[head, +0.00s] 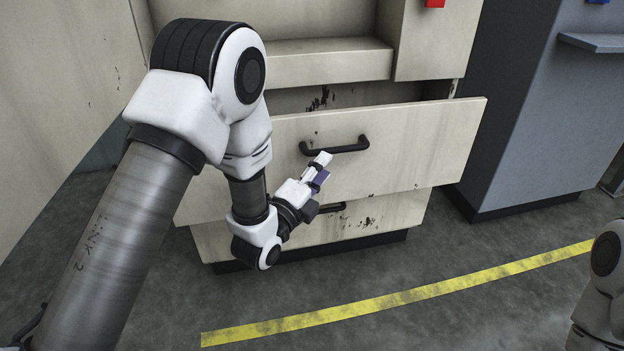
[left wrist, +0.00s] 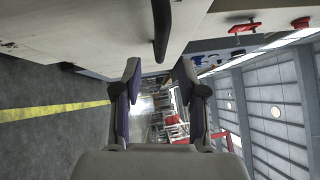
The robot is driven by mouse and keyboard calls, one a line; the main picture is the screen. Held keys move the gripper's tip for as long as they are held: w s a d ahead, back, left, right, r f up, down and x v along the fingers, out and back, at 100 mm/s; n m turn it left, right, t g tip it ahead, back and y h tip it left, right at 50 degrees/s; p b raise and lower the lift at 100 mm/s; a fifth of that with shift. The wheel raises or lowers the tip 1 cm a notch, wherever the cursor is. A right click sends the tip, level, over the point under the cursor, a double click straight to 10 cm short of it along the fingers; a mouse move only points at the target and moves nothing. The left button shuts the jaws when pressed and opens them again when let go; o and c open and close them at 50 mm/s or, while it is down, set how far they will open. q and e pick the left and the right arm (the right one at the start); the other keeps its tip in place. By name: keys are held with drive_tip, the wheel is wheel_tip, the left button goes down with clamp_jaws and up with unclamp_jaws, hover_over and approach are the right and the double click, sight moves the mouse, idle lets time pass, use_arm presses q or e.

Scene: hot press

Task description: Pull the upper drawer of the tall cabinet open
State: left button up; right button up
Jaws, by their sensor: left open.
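The tall beige cabinet (head: 340,60) stands ahead of me in the head view. Its upper drawer (head: 420,150) stands out from the body, with a dark gap above its front. The drawer's black bar handle (head: 337,148) shows near the middle of its front. My left gripper (head: 321,170) is open and empty, just below and in front of this handle. In the left wrist view the open fingers (left wrist: 158,70) point past the drawer front, and the handle (left wrist: 160,30) lies at the top, not between them. My right gripper is not in view.
The lower drawer (head: 385,213) sits beneath, its handle (head: 332,208) partly hidden by my left gripper. A blue-grey cabinet (head: 525,130) stands at the right. The floor in front is clear, with a yellow stripe (head: 420,291). A beige panel (head: 60,90) rises at the left.

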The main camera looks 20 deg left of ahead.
use_arm(q)
drive_tip(key=v, duration=0.4)
drive_tip(key=shift+s, duration=0.3)
drive_tip(key=s+a+f+n+g+y+p, duration=0.1)
drive_tip(key=s+f+n+g, duration=0.5)
drive_tip(key=f, duration=0.7)
drive_tip(key=s+a+f+n+g+y, duration=0.15)
drive_tip(key=s+f+g, duration=0.25)
drive_tip(key=s+f, duration=0.65)
drive_tip(key=s+a+f+n+g+y, duration=0.1)
drive_tip(key=s+f+n+g, duration=0.35)
drive_tip(key=s+n, duration=0.25)
drive_tip(key=s+a+f+n+g, duration=0.1)
drive_tip(key=s+f+n+g, duration=0.35)
drive_tip(key=s+n, duration=0.25)
wheel_tip(320, 180, up, 37)
drive_tip(key=p, duration=3.8)
drive_tip(key=shift+s+n, duration=0.15)
drive_tip(key=shift+n, duration=0.2)
